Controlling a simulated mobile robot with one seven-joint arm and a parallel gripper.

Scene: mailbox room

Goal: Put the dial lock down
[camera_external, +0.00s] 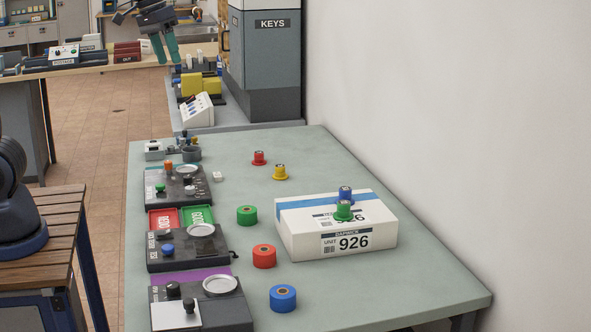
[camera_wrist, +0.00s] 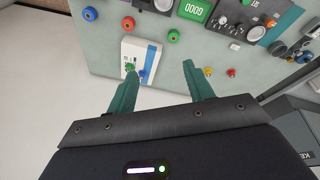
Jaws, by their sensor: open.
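My gripper (camera_external: 168,61) is at the top left of the external view, in the air with its green fingers pointing down and spread. In the wrist view (camera_wrist: 156,78) nothing is held between the fingers. Small flanged pieces with dial-like tops stand on the table: a red one (camera_external: 259,158) and a yellow one (camera_external: 280,172). A green one (camera_external: 344,210) and a blue one (camera_external: 346,194) stand on the white box (camera_external: 302,245) marked 926. I cannot tell which is the dial lock. My gripper is well apart from all of them.
The grey-green table (camera_external: 380,293) also holds green (camera_external: 247,215), red (camera_external: 264,256) and blue (camera_external: 283,298) rolls. Black dial consoles (camera_external: 185,253) line its left edge. A grey KEYS cabinet (camera_external: 266,65) stands behind. The table's right front corner is clear.

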